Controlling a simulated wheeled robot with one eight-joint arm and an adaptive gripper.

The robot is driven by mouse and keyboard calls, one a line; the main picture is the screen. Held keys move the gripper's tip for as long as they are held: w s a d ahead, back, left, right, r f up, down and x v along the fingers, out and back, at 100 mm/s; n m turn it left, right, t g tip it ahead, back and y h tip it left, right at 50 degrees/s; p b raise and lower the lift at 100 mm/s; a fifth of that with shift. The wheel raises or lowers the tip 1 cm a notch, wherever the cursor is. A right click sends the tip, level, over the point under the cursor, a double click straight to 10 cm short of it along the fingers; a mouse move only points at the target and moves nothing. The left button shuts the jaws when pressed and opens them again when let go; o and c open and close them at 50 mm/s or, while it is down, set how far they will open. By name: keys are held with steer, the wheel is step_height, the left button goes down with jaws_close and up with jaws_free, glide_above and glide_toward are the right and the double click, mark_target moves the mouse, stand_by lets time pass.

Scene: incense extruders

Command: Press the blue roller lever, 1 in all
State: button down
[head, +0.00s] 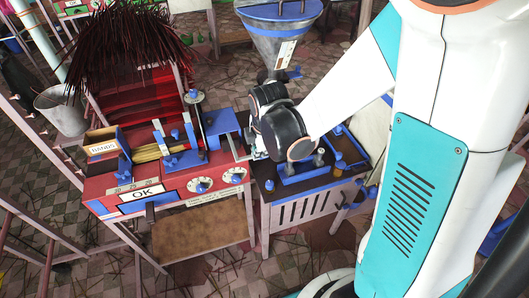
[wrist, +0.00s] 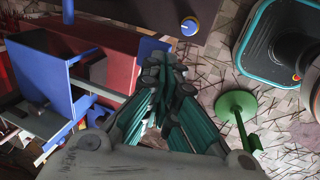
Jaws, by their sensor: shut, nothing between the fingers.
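A red extruder machine (head: 100,186) with several blue parts stands left of my arm in the head view. Blue pieces (head: 184,160) sit over yellow sticks on its top, and a blue plate (head: 222,122) stands at its right end. I cannot tell which blue part is the roller lever. My gripper (wrist: 165,75) is shut and empty in the wrist view, with its fingertips together. A blue box-like part (wrist: 45,85) is left of the fingers and a blue bar (wrist: 150,47) lies just beyond them; contact is unclear. In the head view my arm mostly hides the gripper.
A dark-topped bench (head: 290,217) with blue fittings stands right of the machine. A blue-rimmed funnel (head: 278,35) is behind it. A bucket (head: 62,110) is at left. The wrist view shows a blue knob (wrist: 189,26) and a green stand (wrist: 240,108).

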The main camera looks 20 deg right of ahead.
steer(key=s+p+v, duration=0.1)
steer(key=p+v, duration=0.2)
steer(key=v, duration=0.6)
steer(key=shift+r, duration=0.25)
steer(key=shift+s, duration=0.1)
steer(key=s+d+r+m+t+b, duration=0.2)
steer(key=s+r+m, duration=0.7)
steer(key=m, duration=0.9)
steer(key=shift+s+d+t+b, duration=0.35)
steer(key=shift+s+t+b, duration=0.3)
steer(key=shift+s+t, duration=0.35)
